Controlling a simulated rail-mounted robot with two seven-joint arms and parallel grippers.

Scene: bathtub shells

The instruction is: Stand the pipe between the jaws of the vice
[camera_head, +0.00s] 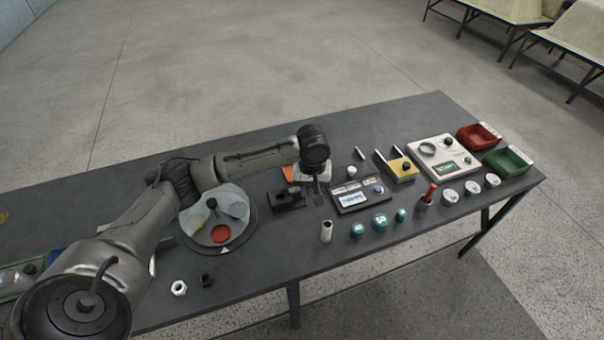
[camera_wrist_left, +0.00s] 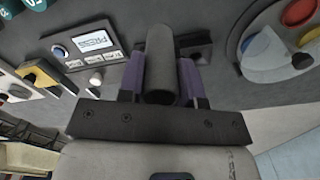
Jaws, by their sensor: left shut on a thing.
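My left gripper (camera_head: 318,188) hangs over the middle of the table, and its purple fingers show in the left wrist view (camera_wrist_left: 162,80). It is shut on a grey pipe (camera_wrist_left: 161,62), which stands out between the fingers. In the head view the pipe is hard to make out against the dark gripper. A low black block, which looks like the vice (camera_head: 288,201), sits just left of the gripper; in the wrist view it (camera_wrist_left: 200,50) is partly hidden behind the pipe and finger. I cannot tell the pipe's height above the table. My right gripper is not in view.
A panel with a screen (camera_head: 358,196) lies close right of the gripper. A round tray (camera_head: 243,232) is at left. A white tube (camera_head: 326,232) stands in front, beside several teal weights (camera_head: 380,222). A yellow block with posts (camera_head: 403,170) is further right.

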